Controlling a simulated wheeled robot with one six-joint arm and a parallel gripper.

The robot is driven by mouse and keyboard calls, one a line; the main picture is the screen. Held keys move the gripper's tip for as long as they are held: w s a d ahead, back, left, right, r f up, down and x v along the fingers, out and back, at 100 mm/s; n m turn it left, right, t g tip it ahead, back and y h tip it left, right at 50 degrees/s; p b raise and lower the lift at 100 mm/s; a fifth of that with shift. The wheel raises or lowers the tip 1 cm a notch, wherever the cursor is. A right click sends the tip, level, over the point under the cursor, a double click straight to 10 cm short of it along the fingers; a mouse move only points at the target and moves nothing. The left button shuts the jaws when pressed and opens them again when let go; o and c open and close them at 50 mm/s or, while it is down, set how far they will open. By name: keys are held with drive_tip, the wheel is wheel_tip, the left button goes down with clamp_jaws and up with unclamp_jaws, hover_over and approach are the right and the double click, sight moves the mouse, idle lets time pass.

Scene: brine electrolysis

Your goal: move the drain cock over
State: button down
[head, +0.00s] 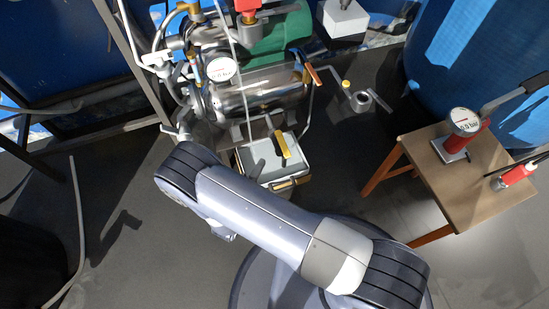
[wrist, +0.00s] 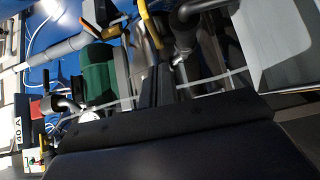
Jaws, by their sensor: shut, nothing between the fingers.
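A yellow-handled lever (head: 280,143) with a metal stem shows below the steel tank, above a grey box; it looks like the drain cock, though I cannot be sure. A copper-coloured lever (head: 313,75) sits at the tank's right end. A yellow lever (wrist: 149,26) shows at the top of the wrist view; I cannot tell whether it is the same one. In the head view my arm hides the gripper.
The steel tank (head: 258,92) carries a gauge (head: 221,69) and pipes. The pale-lidded grey box (head: 262,165) stands on the floor below it. A wooden stool (head: 478,188) with a gauge and red tool is at right, before a blue drum (head: 466,55). Floor at left is mostly clear.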

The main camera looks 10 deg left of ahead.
sight(283, 144)
drive_tip(key=shift+w+d+b, duration=0.7)
drive_tip(key=shift+w+d, duration=1.25)
drive_tip(key=shift+w, duration=0.2)
drive_tip(key=shift+d, duration=0.1)
